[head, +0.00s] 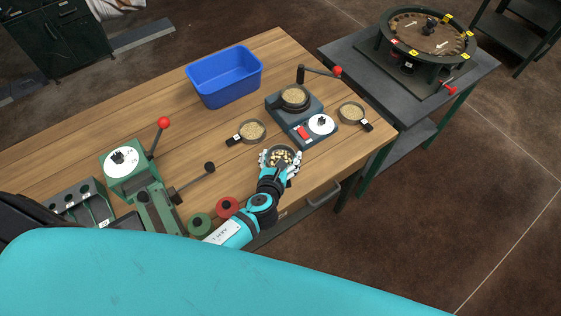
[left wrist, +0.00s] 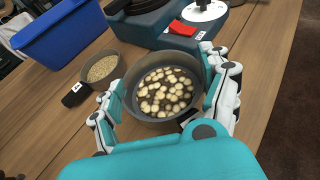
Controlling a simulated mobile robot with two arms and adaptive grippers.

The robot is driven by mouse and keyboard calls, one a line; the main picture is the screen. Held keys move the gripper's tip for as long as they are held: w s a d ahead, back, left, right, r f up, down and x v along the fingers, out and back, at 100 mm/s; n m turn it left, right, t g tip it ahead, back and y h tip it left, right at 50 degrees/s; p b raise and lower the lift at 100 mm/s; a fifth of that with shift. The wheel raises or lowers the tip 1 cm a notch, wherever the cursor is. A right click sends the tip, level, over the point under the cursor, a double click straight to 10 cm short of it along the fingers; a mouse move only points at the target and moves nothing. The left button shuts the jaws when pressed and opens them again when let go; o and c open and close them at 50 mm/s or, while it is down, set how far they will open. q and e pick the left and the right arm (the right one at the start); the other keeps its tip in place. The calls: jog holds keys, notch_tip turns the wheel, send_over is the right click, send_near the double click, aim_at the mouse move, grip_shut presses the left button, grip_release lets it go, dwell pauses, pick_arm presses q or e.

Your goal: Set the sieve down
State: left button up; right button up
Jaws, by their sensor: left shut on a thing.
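My left gripper (head: 279,165) is shut around a round dark sieve (head: 282,154) near the table's front right edge. In the left wrist view the sieve (left wrist: 164,112) sits between the fingers and holds pale round pieces. It looks level, at or just above the wooden table (head: 150,95); I cannot tell whether it touches. My right gripper does not show.
Two other sieves with grains, one left (head: 252,131) and one right (head: 351,113), flank a grey machine (head: 295,117) with a red-knobbed lever. A blue bin (head: 224,76) stands behind. A green machine (head: 130,170) is at left. Red (head: 227,207) and green (head: 200,224) round pieces lie near my arm.

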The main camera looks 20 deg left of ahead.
pick_arm(q)
notch_tip(320, 180, down, 3)
jog(key=shift+f+b, duration=0.2)
jog(key=shift+b, duration=0.3)
jog(key=shift+f, duration=0.1)
jog(key=shift+f, duration=0.15)
jog(key=o, duration=1.2)
jog(key=shift+c, duration=0.2)
